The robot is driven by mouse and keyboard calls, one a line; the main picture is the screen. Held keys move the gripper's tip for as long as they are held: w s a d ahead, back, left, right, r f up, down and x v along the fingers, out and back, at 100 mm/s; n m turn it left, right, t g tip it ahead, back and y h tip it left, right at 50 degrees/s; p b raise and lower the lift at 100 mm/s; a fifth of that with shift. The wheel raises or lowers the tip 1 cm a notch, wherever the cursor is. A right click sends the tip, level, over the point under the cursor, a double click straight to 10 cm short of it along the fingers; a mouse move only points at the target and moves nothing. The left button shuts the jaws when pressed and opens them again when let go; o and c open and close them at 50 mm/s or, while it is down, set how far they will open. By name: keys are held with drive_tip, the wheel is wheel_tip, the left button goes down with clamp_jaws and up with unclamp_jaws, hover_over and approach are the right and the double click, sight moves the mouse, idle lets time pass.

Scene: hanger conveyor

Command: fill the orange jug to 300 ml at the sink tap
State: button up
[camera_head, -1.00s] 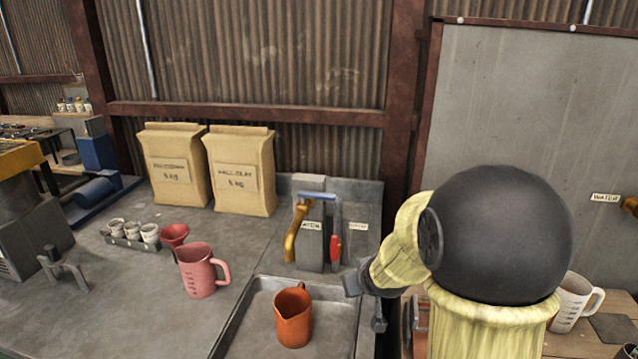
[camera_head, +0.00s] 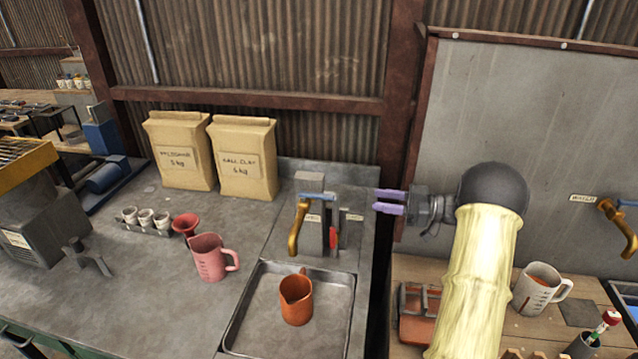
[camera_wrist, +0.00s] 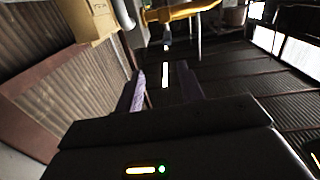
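The orange jug (camera_head: 296,302) stands upright in the shallow metal sink (camera_head: 262,290). Its inside and any water level cannot be made out. A brass tap spout (camera_head: 297,230) on a grey block hangs above and behind the jug, with no visible stream. Beside the spout are a blue bar (camera_head: 325,198) and a red lever (camera_head: 333,238). My gripper (camera_head: 378,201) points left, its purple fingers apart and empty, to the right of the tap. The wrist view shows a gap between the fingers (camera_wrist: 162,82) and a brass pipe (camera_wrist: 182,10) beyond them.
A pink jug (camera_head: 212,258), a red funnel (camera_head: 186,224) and small cups (camera_head: 146,218) stand left of the sink. Two paper bags (camera_head: 244,160) stand behind.

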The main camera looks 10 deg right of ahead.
sight(305, 193)
drive_tip(key=shift+s+d+g+y, duration=0.2)
drive_tip(key=shift+s+g+y, duration=0.1)
drive_tip(key=shift+s+g, duration=0.25)
drive_tip(key=p+x, duration=0.5)
drive_tip(key=x, duration=1.2)
drive_tip(key=shift+w+a, duration=0.15)
drive_tip(key=shift+a, duration=0.05)
clamp_jaws()
